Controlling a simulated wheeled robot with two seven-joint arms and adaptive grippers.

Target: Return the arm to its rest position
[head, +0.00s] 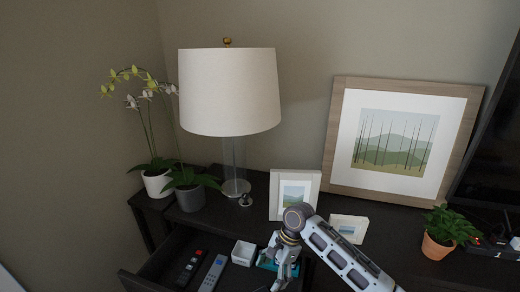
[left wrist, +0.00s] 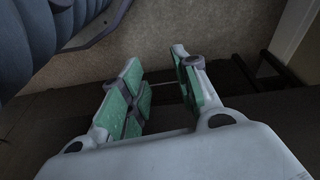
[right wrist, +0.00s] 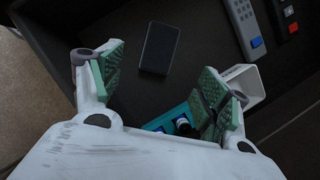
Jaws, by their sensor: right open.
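My right arm reaches in from the lower right of the head view. Its gripper (head: 279,274) points down over the open drawer (head: 150,277) of the dark console. In the right wrist view the right gripper (right wrist: 165,95) is open, with its green-padded fingers wide apart and nothing between the tips. A dark flat box-like item (right wrist: 159,48) lies on the drawer floor beyond the fingers. My left gripper is outside the head view. In the left wrist view it (left wrist: 160,75) is open and empty, with dark furniture and a beige surface behind it.
The drawer holds a grey remote (head: 213,272), a dark remote with red buttons (head: 190,266), a white box (head: 243,253) and a teal tray (right wrist: 172,118). On the console top stand a lamp (head: 230,92), potted plants (head: 437,246), and small frames (head: 294,195) close to my right arm.

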